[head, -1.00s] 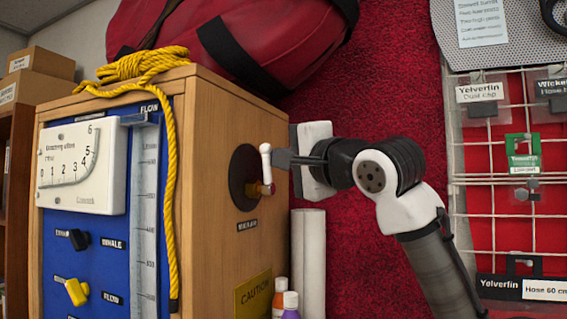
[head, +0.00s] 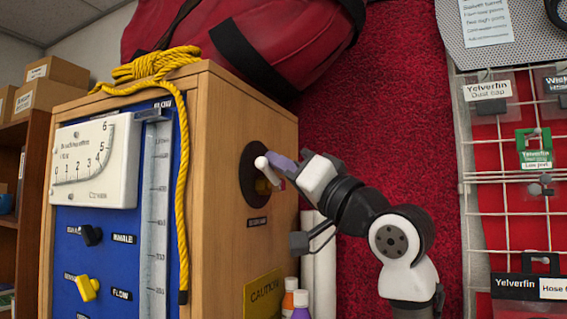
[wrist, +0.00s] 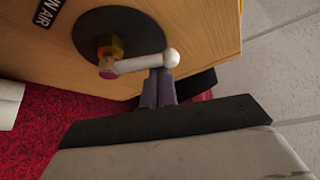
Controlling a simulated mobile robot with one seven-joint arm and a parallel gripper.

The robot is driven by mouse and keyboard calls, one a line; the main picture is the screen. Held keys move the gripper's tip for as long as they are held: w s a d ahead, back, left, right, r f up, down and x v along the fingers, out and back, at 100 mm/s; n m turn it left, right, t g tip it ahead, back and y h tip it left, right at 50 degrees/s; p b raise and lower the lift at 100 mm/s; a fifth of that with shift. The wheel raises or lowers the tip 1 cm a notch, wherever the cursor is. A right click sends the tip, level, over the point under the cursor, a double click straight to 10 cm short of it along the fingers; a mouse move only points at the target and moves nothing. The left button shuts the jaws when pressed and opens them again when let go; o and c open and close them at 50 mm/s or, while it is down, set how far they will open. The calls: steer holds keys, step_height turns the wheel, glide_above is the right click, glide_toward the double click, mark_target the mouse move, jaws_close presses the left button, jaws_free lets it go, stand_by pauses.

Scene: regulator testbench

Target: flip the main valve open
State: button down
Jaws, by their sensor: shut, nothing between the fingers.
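The main valve is a white lever with a ball end (head: 261,162) on a brass fitting, set on a dark round plate (head: 248,190) in the cabinet's right side. In the head view the lever leans, ball end up and left. The wrist view shows the lever (wrist: 140,63) reaching from the brass hub (wrist: 110,45) to its ball. My gripper (head: 274,158) is shut and empty. In the wrist view its purple fingertips (wrist: 159,74) lie right against or just beside the lever near the ball; I cannot tell if they touch.
The wooden cabinet (head: 228,120) carries a blue panel with gauge and knobs, and a yellow rope (head: 182,200) hanging over its edge. A red bag (head: 240,40) lies on top. Bottles (head: 300,305) and white tubes (head: 322,262) stand below my arm. A wire rack (head: 510,200) is at right.

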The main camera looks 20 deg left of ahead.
steer(key=shift+s+f+n+g, duration=0.15)
steer(key=shift+f+n+g, duration=0.25)
steer(key=shift+n, duration=0.2)
steer(key=shift+s, duration=0.1)
